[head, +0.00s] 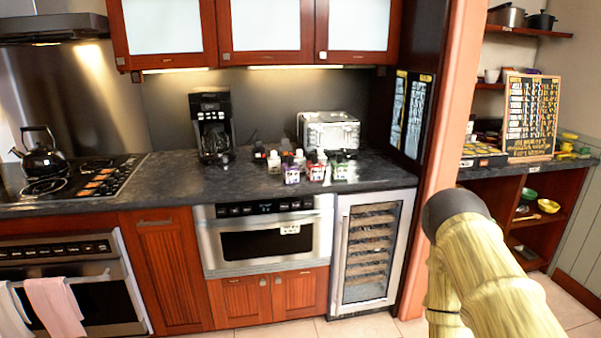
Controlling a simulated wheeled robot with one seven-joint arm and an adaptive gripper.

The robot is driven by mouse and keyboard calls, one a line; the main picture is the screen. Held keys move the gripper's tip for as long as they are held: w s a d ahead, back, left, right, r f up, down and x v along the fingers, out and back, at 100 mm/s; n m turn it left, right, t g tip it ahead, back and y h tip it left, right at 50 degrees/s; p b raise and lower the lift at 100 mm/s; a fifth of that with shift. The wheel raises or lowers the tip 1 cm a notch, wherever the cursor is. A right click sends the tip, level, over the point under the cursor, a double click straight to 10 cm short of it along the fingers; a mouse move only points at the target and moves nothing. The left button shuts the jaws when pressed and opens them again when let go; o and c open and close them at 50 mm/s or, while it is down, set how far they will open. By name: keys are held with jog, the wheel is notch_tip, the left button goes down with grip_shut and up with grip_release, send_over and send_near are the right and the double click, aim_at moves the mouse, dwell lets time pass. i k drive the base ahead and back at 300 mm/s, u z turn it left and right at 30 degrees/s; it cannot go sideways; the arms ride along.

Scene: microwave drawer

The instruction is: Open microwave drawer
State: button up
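The microwave drawer (265,242) is a stainless steel front with a dark window, built in under the dark countertop. It looks shut, flush with the cabinets around it. A black control strip (264,207) runs along its top, and a small white label hangs at its upper right. My arm, wrapped in a yellowish cover, shows at the lower right, well apart from the drawer. My gripper's fingers do not show in the head view.
A wine cooler (370,250) stands right of the drawer, and a wooden cabinet (168,270) left of it. An oven (82,285) with towels is at far left. Bottles (291,172), a coffee maker (212,128) and a toaster (328,131) stand on the countertop (180,180). A pillar (447,130) rises right.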

aim_at(230, 243)
jog(key=z, duration=0.8)
jog(key=i, duration=1.15)
jog(key=u, duration=0.65)
jog(key=i, duration=0.55)
jog(key=u, duration=0.6)
